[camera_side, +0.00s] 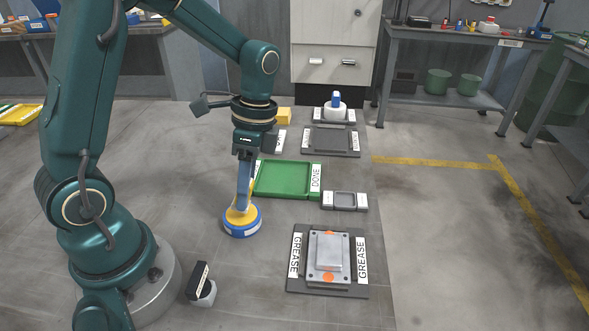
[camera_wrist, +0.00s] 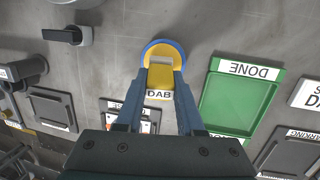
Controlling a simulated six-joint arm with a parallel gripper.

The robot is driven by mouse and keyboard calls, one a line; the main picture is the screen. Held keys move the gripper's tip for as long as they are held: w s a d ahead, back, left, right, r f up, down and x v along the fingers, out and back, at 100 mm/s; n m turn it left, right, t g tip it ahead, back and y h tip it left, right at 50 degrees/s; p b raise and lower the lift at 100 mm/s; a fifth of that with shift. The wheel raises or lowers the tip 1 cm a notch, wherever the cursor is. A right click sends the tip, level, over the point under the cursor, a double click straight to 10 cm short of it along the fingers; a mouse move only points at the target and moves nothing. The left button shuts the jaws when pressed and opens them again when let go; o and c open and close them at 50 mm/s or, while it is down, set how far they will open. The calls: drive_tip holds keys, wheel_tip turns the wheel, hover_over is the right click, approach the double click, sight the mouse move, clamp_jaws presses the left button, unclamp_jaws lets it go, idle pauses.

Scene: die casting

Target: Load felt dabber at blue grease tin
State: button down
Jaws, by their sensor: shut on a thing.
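My gripper (camera_side: 243,207) points down over the blue grease tin (camera_side: 241,232). In the wrist view its fingers (camera_wrist: 160,84) are shut on the felt dabber (camera_wrist: 160,77), a yellow block labelled DAB. The round tin (camera_wrist: 152,46) shows there as a blue rim with yellow inside, just beyond the dabber. The dabber's lower end is over or in the tin's opening; I cannot tell whether the felt touches the grease. In the side view the fingers hide most of the dabber. A grey metal die block with orange spots (camera_side: 328,252) sits on the mat labelled GREASE (camera_side: 297,284).
A green DONE tray (camera_side: 285,179) lies behind and right of the tin; it also shows in the wrist view (camera_wrist: 238,101). A black-and-white object (camera_side: 202,284) stands near my base. Floor left of the tin is clear.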

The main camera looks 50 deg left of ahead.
drive_tip(key=shift+f, duration=0.5)
idle(1.2)
drive_tip(key=shift+s+v, duration=0.25)
drive_tip(key=shift+v, duration=0.9)
drive_tip(key=shift+s+v, duration=0.25)
drive_tip(key=shift+v, duration=0.9)
drive_tip(key=shift+s+v, duration=0.3)
drive_tip(key=shift+v, duration=0.85)
drive_tip(key=shift+r, duration=0.2)
